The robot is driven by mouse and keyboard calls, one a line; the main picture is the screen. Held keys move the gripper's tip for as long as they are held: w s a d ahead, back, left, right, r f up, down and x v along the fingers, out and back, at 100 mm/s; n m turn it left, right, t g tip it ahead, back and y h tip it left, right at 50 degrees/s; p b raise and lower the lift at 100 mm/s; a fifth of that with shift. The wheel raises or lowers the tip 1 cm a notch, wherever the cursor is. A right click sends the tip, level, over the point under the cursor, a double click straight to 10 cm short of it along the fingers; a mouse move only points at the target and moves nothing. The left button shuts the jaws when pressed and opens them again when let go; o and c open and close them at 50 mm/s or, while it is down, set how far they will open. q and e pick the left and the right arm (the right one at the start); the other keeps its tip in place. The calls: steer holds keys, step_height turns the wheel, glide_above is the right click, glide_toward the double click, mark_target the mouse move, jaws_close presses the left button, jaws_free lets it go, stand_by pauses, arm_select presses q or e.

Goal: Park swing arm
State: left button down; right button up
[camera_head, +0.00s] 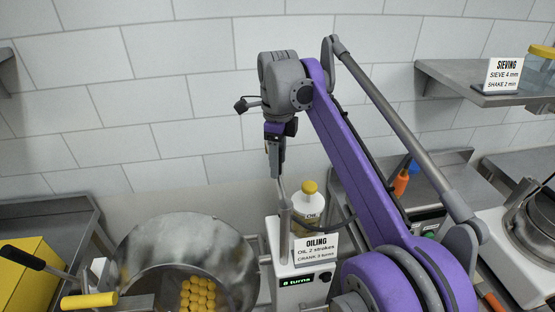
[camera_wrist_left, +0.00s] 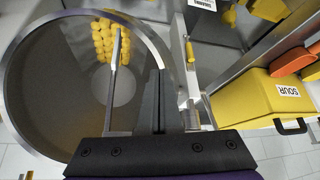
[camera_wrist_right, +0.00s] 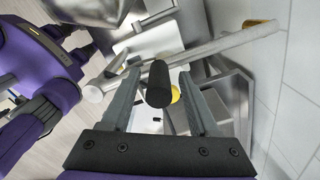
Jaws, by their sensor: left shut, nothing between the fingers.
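A grey bar with a yellow grip (camera_head: 90,300) lies at the bottom left in the head view, in front of the steel drum (camera_head: 135,240); I cannot tell for sure that it is the swing arm. My right gripper (camera_head: 275,168) points down above the oiling machine's post (camera_head: 285,215). In the right wrist view its fingers (camera_wrist_right: 160,105) stand apart, and a black knob (camera_wrist_right: 158,84) shows between them with gaps on both sides. My left gripper (camera_wrist_left: 160,80) shows only in the left wrist view, shut and empty, above the drum's rim, beside a thin metal bar (camera_wrist_left: 117,85).
Yellow gummies (camera_head: 198,294) lie in the drum. The oiling machine (camera_head: 292,262) carries an OILING sign (camera_head: 317,247), with a yellow-capped bottle (camera_head: 308,207) behind. A yellow SOUR box (camera_wrist_left: 262,103) stands beside the drum. A shelf with a SIEVING sign (camera_head: 503,73) is at right.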

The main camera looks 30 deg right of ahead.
steer(key=shift+r, duration=0.1)
step_height(320, 180, up, 11)
steer(key=shift+f, duration=0.2)
stand_by(0.5)
stand_by(0.5)
